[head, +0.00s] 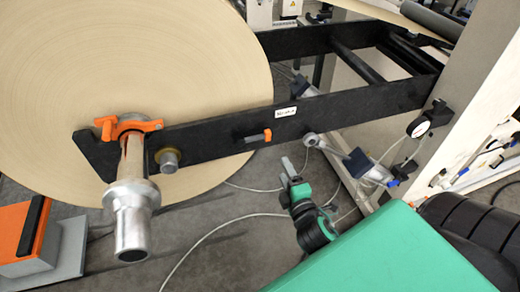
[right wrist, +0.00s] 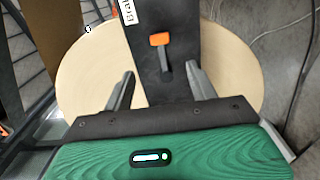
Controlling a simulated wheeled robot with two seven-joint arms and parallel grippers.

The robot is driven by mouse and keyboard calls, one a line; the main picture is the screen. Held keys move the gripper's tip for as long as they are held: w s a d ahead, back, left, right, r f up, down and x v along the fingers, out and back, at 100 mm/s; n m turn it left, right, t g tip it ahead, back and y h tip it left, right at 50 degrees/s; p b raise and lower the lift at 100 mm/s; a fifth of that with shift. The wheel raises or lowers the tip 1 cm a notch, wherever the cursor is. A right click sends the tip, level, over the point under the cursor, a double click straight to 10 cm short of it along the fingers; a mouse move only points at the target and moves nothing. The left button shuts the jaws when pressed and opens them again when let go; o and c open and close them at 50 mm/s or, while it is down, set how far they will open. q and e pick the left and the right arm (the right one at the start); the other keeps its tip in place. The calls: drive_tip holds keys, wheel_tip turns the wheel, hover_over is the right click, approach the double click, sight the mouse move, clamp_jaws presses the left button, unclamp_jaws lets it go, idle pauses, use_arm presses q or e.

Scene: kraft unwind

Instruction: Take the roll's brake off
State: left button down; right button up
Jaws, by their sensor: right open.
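The brake lever has an orange grip (head: 258,136) and sits on the side of the black arm (head: 215,134) of the unwind stand, near a white label. It also shows in the right wrist view (right wrist: 160,39), its grey stem reaching down between my fingers. The big kraft roll (head: 190,55) stands behind the black arm. My right gripper (head: 289,168) is open, a little below and right of the lever in the head view. In the right wrist view its two fingers (right wrist: 160,72) point toward the lever, one on each side, and appear empty. My left gripper is out of view.
A metal shaft (head: 131,220) with an orange clamp (head: 130,125) sticks out from the roll's centre. An orange and grey block (head: 35,240) stands on the floor at left. Cables lie on the floor. A white frame (head: 470,100) with a gauge stands at right.

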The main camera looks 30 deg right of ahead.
sight(269, 138)
drive_tip(key=p+x, duration=0.3)
drive_tip(key=x, duration=0.9)
drive_tip(key=shift+w+d, duration=0.1)
drive_tip(key=shift+d, duration=0.1)
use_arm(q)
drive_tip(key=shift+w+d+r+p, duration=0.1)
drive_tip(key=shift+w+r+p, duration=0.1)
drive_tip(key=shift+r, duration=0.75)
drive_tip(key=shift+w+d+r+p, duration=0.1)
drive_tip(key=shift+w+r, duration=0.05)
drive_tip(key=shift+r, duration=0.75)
use_arm(e)
drive_tip(key=shift+x, duration=0.9)
drive_tip(key=shift+f, duration=0.1)
clamp_jaws()
